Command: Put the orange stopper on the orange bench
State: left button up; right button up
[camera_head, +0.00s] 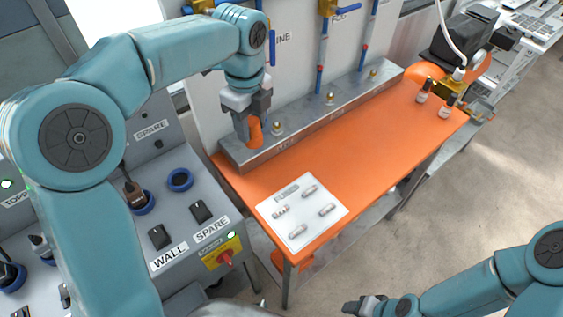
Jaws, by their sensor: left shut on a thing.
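My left gripper (252,122) is shut on the orange stopper (255,133), pointing down over the left end of the grey metal block at the back of the orange bench (365,150). The stopper shows just below the fingers, which hide its upper part. I cannot tell whether it touches the block. The bench has a bright orange top, bare across its middle. My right gripper (362,305) is low at the bottom edge, away from the bench; its opening is not clear.
The metal block (310,118) bears brass fittings along the bench's back edge. A white card (302,211) with several small fuses lies at the front left. Bottles (445,106) stand at the right end. A grey control panel (185,215) is at the left.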

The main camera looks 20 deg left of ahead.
pick_arm(q)
notch_tip(320, 180, down, 19)
jog(key=shift+r, duration=0.1)
jog(key=shift+w+d+f, duration=0.1)
jog(key=shift+w+f, duration=0.1)
jog(key=shift+f, duration=0.05)
jog(key=shift+s, duration=0.15)
jog(key=shift+f, duration=0.15)
jog(key=o, duration=1.1)
jog(key=shift+r, duration=0.2)
notch_tip(320, 180, up, 12)
jog(key=shift+r, duration=0.1)
